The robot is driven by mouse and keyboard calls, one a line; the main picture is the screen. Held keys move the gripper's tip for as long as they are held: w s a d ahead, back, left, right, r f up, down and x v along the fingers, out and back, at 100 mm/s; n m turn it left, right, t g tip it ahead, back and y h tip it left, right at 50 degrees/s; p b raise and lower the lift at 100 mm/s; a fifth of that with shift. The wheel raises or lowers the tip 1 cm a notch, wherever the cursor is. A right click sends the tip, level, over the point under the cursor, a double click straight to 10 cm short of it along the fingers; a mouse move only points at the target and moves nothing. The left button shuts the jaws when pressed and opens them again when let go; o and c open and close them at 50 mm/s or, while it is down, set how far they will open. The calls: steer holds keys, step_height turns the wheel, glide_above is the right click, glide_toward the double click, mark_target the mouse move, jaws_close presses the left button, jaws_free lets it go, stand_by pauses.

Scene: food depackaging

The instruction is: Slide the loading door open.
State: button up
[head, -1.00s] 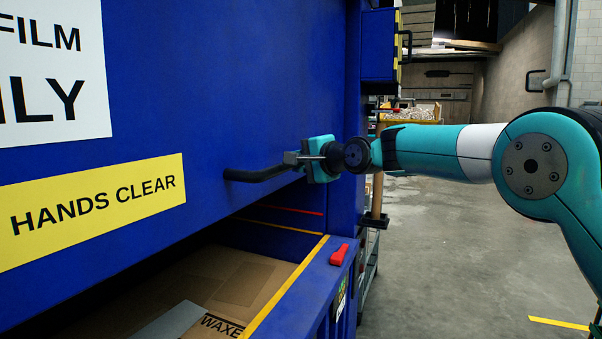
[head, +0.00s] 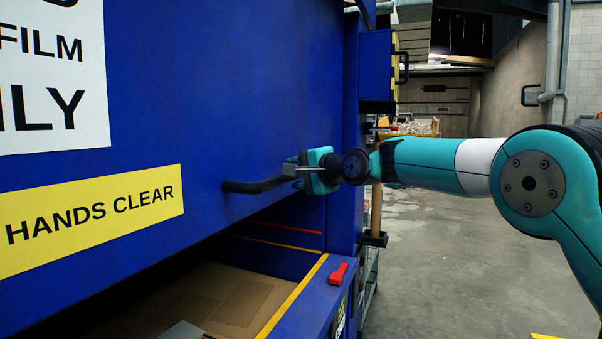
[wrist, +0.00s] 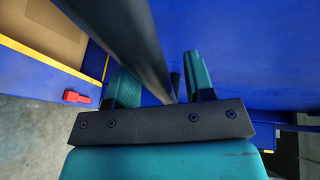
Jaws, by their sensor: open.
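The loading door is a big blue panel (head: 220,100) with a white sign and a yellow "HANDS CLEAR" sign, filling the left of the head view. Its black bar handle (head: 255,186) sticks out low near its right edge. There is a gap below the door's lower edge, above the bin. My gripper (head: 297,170) is at the right end of the handle. In the wrist view the black bar (wrist: 140,45) passes between my gripper's two teal fingers (wrist: 162,85), which stand apart on either side of it. Whether either finger touches the bar is unclear.
Below the door is an open bin with a yellow-edged blue rim (head: 300,300) and cardboard (head: 215,290) inside. A red switch-like part (head: 338,273) sits on the rim. A blue box with a handle (head: 378,65) is beyond the door. Grey floor (head: 450,260) is clear at right.

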steer(key=shift+d, duration=0.1)
steer(key=shift+s+d+b, duration=0.25)
steer(key=shift+b, duration=0.15)
steer(key=b+v, duration=0.7)
steer(key=v, duration=0.9)
steer(key=shift+s+d+r, duration=0.2)
steer(key=s+d+f+n+g+h, duration=0.2)
steer(key=s+f+n, duration=0.3)
steer(key=s+f, duration=0.4)
steer(key=s+d+f+n+g+h, duration=0.3)
steer(key=s+f, duration=0.6)
steer(key=s, duration=0.5)
steer(key=s+d+f+n+g+h, duration=0.2)
steer(key=s+f+n+g, duration=0.4)
steer(key=s+f, duration=0.3)
steer(key=s, duration=0.3)
steer(key=shift+d+n+h, duration=0.3)
